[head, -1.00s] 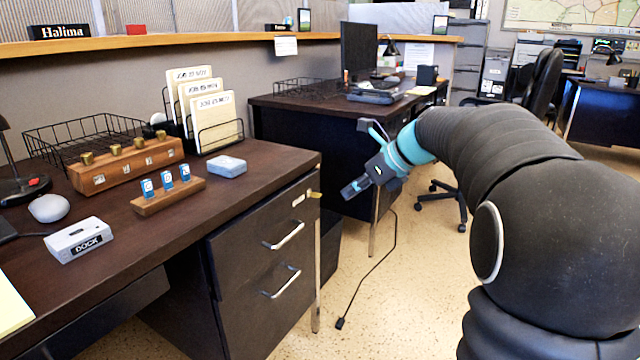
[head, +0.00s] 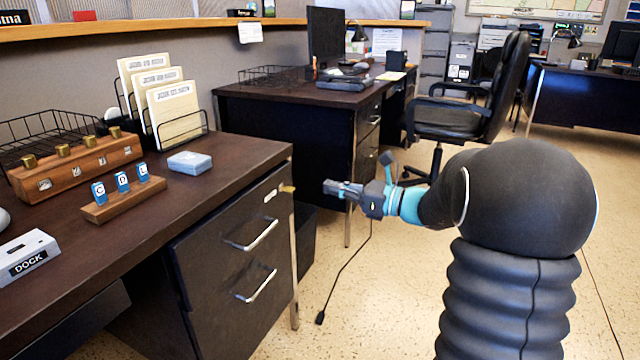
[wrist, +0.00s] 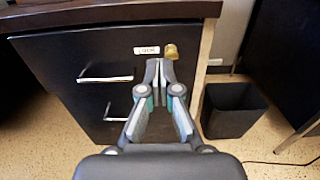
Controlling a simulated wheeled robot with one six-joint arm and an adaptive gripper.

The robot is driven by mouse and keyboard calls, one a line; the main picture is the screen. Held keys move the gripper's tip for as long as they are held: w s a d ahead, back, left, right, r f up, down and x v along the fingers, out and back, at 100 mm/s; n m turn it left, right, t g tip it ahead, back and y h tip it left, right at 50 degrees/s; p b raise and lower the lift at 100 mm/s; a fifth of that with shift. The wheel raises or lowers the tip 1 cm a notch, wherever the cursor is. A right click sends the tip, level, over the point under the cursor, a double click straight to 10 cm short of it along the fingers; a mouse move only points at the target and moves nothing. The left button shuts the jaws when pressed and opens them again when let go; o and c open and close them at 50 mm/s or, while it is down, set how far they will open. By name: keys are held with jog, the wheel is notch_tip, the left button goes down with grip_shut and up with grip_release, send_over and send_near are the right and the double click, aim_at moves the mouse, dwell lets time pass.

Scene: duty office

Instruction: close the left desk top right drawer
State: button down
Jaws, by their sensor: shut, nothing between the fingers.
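The left desk (head: 232,158) has a dark pedestal on its right with two metal handles, one above the other. The top drawer (head: 215,237) has the upper handle (head: 252,234), a white label and a brass lock piece (head: 287,188) near its top right corner. The drawer front looks nearly flush; I cannot tell if a small gap is left. My gripper (head: 326,187) is shut and empty, pointing left at the drawer front, apart from it in the head view. In the wrist view its fingertips (wrist: 160,63) overlap the drawer front (wrist: 110,50), just below the brass lock piece.
A black waste bin (wrist: 232,110) stands right of the pedestal. A second desk (head: 290,97) and an office chair (head: 465,115) stand behind. A cable lies on the floor. Floor in front is open.

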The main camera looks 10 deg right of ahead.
aim_at(275, 174)
jog(key=x, duration=1.2)
jog(key=shift+a+b, duration=0.1)
jog(key=shift+b, duration=0.2)
jog(key=shift+w+a, duration=0.15)
jog(key=shift+a, duration=0.05)
jog(key=shift+x, duration=1.2)
jog(key=shift+r, duration=0.1)
